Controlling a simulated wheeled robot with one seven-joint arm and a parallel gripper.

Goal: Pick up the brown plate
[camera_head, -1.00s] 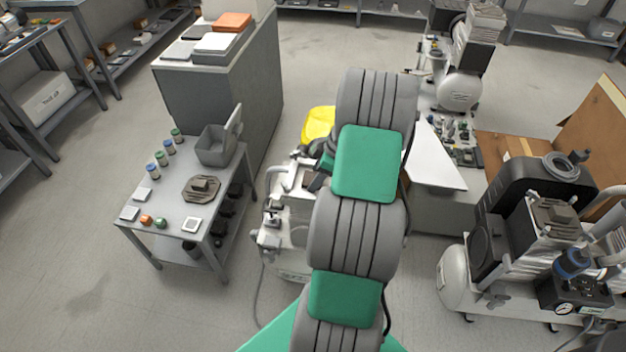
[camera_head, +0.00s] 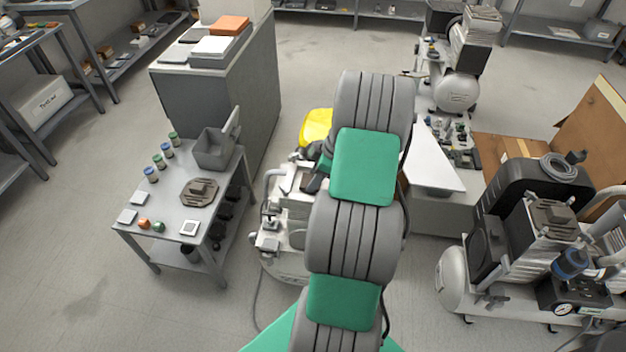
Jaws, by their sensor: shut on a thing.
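Another brownish plate-like part (camera_head: 548,212) sits on top of the compressor at the right. I cannot tell which of them the task names. My arm rises through the middle of the view and bends away from me. My gripper and whatever is between its jaws are hidden behind the arm links.
The small table (camera_head: 172,222) also bears a grey bin (camera_head: 211,150), several small jars, white tiles and two small balls. A white machine (camera_head: 285,235) stands close behind my arm. A compressor (camera_head: 515,230) and a cardboard box (camera_head: 510,150) fill the right. Floor at the left is open.

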